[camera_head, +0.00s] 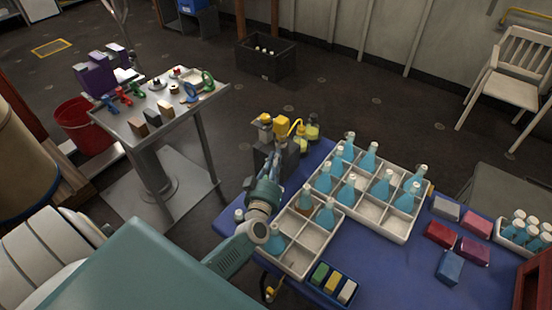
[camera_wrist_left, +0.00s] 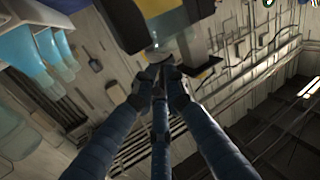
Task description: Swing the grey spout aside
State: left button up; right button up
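A dark grey unit with yellow tops (camera_head: 282,128) stands at the far left corner of the blue table (camera_head: 385,265). My left gripper (camera_head: 271,168) reaches up to its near side, partly covering it. In the left wrist view, the fingertips of my left gripper (camera_wrist_left: 160,76) are drawn close together just below a dark, yellow-banded body (camera_wrist_left: 160,20). A small pale metallic piece shows between that body and the fingertips. I cannot tell whether it is the grey spout or whether the fingers touch it. My right gripper is not in view.
White divided trays (camera_head: 398,235) with several blue flasks stand right of my left arm. Coloured blocks (camera_head: 441,233) lie further right. A small bin (camera_head: 336,302) is near the front. A metal stand (camera_head: 150,135) with tools is across the open floor to the left.

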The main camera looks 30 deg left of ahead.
pick_arm(q)
jog(key=shift+o, duration=1.1)
jog(key=shift+a+r, duration=0.1)
jog(key=shift+a, duration=0.1)
jog(key=shift+d, duration=0.15)
